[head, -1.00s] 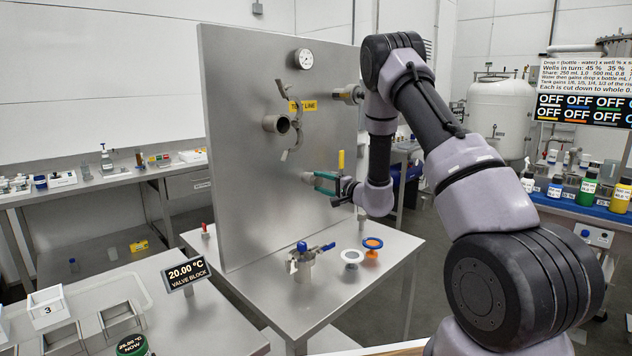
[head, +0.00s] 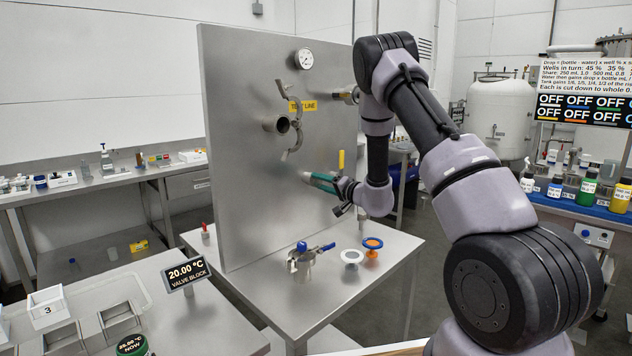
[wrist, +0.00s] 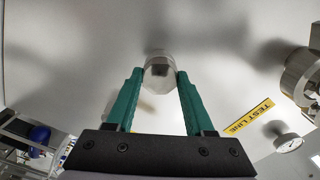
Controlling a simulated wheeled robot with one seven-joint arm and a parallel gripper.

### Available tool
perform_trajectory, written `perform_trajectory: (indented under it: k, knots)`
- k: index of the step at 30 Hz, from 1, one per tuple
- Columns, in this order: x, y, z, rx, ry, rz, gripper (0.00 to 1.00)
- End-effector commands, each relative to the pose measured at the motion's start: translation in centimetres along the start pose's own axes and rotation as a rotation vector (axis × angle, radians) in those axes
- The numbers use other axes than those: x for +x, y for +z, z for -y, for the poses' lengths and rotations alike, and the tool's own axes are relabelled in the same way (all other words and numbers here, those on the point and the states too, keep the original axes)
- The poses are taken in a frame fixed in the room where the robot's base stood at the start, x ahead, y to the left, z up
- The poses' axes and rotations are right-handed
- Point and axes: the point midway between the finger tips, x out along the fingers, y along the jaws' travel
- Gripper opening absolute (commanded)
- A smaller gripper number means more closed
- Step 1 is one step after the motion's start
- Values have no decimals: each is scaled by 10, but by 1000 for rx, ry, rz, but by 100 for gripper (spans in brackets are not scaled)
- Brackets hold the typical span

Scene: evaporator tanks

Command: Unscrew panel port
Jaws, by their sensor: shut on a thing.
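In the head view my gripper (head: 318,181) reaches the lower right part of the panel, with a small metal end showing beyond the fingers. My gripper is shut on the cap. The fingers hide part of it, and I cannot tell how far it is screwed in.
An open pipe end (head: 276,124) with a clamp beside it, a yellow label (head: 303,106) and a gauge (head: 303,58) are on the panel.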

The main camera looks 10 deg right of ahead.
Motion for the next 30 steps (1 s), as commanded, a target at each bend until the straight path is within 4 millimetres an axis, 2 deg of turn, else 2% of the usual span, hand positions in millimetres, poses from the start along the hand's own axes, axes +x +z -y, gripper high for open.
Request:
perform_trajectory:
  k: [9,22,29,30]
  knots:
    - [0,2,0,-376,0,3,0]
    - [0,1,0,-462,1,2,0]
    - [1,4,1,-794,-3,8,0]
    - [0,6,-4,-796,3,11,0]
